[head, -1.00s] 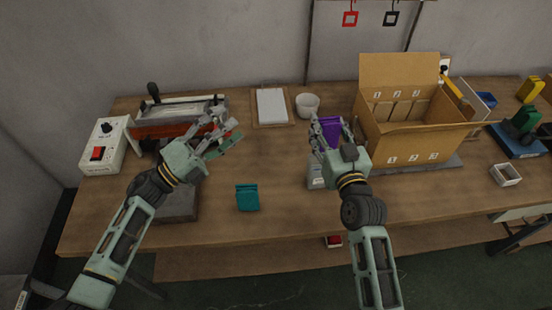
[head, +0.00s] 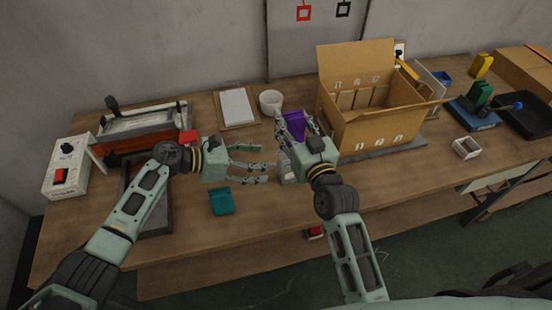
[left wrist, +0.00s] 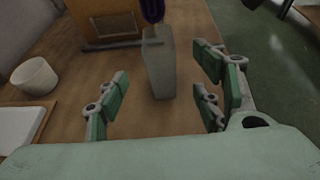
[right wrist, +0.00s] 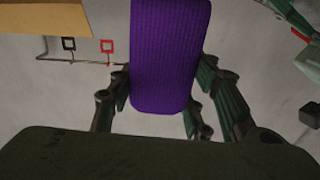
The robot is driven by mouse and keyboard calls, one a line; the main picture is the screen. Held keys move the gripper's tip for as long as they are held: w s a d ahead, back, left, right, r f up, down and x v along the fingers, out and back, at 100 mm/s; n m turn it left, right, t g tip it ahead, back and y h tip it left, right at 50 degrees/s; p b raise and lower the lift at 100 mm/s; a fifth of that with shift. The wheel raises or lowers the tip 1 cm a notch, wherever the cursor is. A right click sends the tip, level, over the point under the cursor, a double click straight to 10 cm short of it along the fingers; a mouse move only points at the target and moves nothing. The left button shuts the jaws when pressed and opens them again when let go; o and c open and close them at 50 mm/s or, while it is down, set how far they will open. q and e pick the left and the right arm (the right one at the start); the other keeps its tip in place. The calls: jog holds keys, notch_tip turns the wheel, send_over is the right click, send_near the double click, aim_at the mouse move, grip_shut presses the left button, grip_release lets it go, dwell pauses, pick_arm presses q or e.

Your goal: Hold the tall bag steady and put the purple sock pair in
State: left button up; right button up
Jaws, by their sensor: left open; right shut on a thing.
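The purple sock pair (head: 295,124) is held upright in my right gripper (head: 291,128), which is shut on it. It fills the middle of the right wrist view (right wrist: 170,55). The tall bag (left wrist: 160,65) is a narrow, upright grey bag on the table in the left wrist view. In the head view it is mostly hidden behind my right gripper. The sock pair's lower end (left wrist: 153,10) shows above the bag's top. My left gripper (head: 265,164) is open and empty, its fingers pointing right at the bag. The bag appears between its finger lines, with gaps on both sides.
A teal folded pair (head: 221,201) lies just below my left gripper. An open cardboard box (head: 385,130) stands right of my right gripper. A white cup (head: 271,102) and a clipboard (head: 236,106) lie behind.

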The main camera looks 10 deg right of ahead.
aim_at(279, 160)
pick_arm(q)
jog(key=x, duration=0.8)
jog(key=shift+d, duration=0.35)
jog(key=shift+f, duration=0.1)
jog(key=c, duration=1.2)
dwell(0.5)
pick_arm(e)
jog(key=shift+f, duration=0.1)
jog(key=shift+f, duration=2.75)
jog(key=o, duration=1.2)
jog(key=shift+o, duration=0.2)
jog(key=shift+a+f, duration=0.1)
